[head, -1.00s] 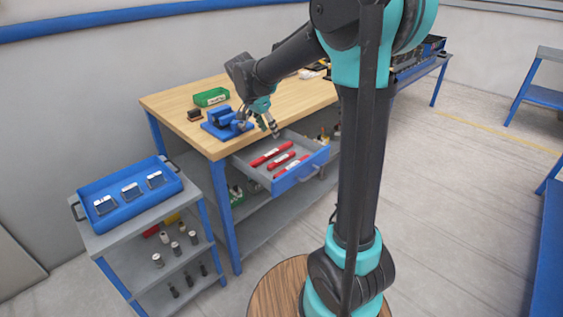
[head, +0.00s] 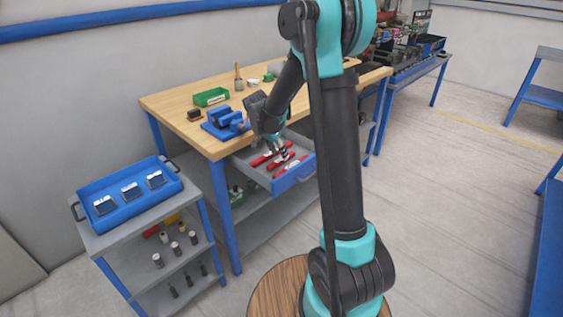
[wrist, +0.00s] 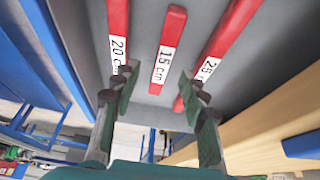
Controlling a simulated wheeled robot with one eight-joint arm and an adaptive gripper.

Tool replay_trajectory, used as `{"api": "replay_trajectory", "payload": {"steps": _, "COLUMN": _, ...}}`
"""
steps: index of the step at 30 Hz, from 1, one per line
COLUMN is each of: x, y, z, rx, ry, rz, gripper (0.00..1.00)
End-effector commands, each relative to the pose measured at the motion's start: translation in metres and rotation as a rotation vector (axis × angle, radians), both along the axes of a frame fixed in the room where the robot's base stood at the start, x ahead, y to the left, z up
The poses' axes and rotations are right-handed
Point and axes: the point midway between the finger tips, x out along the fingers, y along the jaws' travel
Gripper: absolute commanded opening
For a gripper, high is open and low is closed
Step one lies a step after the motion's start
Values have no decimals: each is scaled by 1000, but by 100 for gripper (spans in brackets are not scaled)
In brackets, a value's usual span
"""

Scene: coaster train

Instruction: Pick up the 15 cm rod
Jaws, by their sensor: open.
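The 15 cm rod (wrist: 169,40) is a short red bar with a white "15 cm" label, lying in the open grey drawer between two other red rods. In the wrist view it lies between and beyond my gripper's (wrist: 157,88) two fingertips, which are spread apart with nothing held. The fingers seem to be above the rod; I cannot tell the exact height. In the head view my gripper (head: 279,150) is over the drawer (head: 299,176) and partly hides the rods.
A rod labelled 20 cm (wrist: 118,30) lies to the left and a longer rod (wrist: 228,40), its label partly covered by a finger, to the right. Drawer walls surround them.

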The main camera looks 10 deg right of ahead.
Motion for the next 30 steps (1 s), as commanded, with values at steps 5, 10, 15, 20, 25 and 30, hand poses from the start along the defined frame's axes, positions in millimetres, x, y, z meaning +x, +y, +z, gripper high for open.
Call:
{"api": "replay_trajectory", "payload": {"steps": 5, "x": 9, "y": -6, "z": -23, "rx": 0, "ry": -1, "rz": -2, "gripper": 43}}
{"api": "replay_trajectory", "payload": {"steps": 10, "x": 11, "y": -10, "z": -33, "rx": 1, "ry": -1, "rz": -1, "gripper": 43}}
{"api": "replay_trajectory", "payload": {"steps": 15, "x": 11, "y": -10, "z": -34, "rx": 1, "ry": -1, "rz": 0, "gripper": 43}}
{"api": "replay_trajectory", "payload": {"steps": 20, "x": 11, "y": -10, "z": -34, "rx": 0, "ry": 0, "rz": 0, "gripper": 29}}
{"api": "replay_trajectory", "payload": {"steps": 25, "x": 11, "y": -10, "z": -34, "rx": 0, "ry": 0, "rz": 0, "gripper": 8}}
{"api": "replay_trajectory", "payload": {"steps": 30, "x": 11, "y": -10, "z": -34, "rx": 0, "ry": 0, "rz": 0, "gripper": 0}}
